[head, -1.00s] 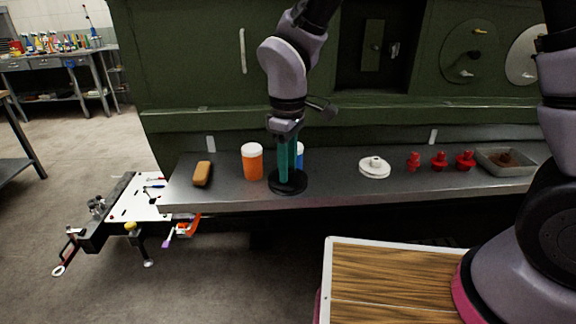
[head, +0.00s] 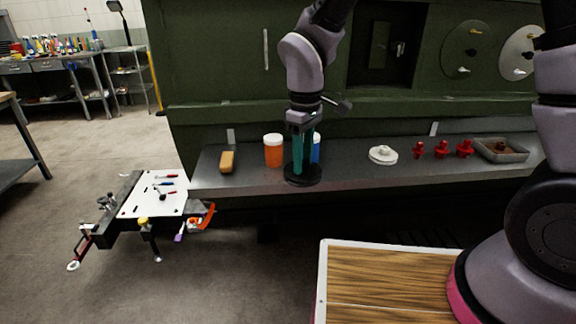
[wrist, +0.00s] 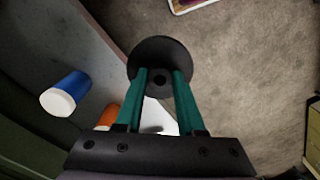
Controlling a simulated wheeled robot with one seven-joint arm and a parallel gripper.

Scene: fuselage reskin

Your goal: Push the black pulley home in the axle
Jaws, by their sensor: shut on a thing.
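The black pulley (head: 303,176) is a dark round disc with a hub, held at the fingertips of my gripper (head: 302,163). In the head view it overlaps the front edge of the grey shelf. In the wrist view the pulley (wrist: 160,50) lies between the tips of the teal fingers of my gripper (wrist: 160,84), which is shut on it. Floor shows around much of it there, so it appears to hang clear of the shelf's front edge.
The grey shelf (head: 350,163) holds an orange bottle (head: 273,152), a blue bottle (wrist: 65,93), a tan block (head: 227,161), a white pulley (head: 383,154), several red parts (head: 441,149) and a tray (head: 500,158). A workbench (head: 40,63) stands far left.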

